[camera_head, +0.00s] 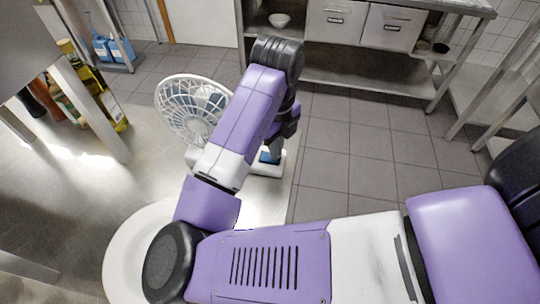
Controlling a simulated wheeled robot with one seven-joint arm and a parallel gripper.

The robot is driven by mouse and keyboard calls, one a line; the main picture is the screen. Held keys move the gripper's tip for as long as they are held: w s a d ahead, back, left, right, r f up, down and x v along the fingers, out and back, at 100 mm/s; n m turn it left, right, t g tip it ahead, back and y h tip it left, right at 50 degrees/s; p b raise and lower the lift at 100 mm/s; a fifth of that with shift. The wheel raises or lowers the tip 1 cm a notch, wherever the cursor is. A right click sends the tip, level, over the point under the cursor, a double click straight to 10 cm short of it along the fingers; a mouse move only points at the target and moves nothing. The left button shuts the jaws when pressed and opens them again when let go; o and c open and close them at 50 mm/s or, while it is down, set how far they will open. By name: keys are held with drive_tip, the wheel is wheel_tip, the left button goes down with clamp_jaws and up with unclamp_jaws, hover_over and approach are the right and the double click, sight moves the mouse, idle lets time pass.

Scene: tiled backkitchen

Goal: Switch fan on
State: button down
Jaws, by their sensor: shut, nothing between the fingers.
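A white desk fan (186,110) stands on the metal counter (150,180) left of my forearm, its round grille facing left. Its white base (266,170) shows partly to the right of my arm, with a small blue patch (265,158) on it. My arm hides the middle of the fan and part of the base. My gripper (274,153) points down just above the base, by the blue patch. It is shut and empty. I cannot tell whether it touches the base.
A large white plate (118,252) lies on the counter under my arm. Several bottles (112,108) stand at the left beside a metal post. A metal shelf with drawers (361,24) and a white bowl (279,20) is behind. The tiled floor (350,145) is clear.

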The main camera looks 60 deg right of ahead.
wheel_tip(320, 180, up, 7)
drive_tip(key=p, duration=0.5)
idle(0.6)
idle(0.5)
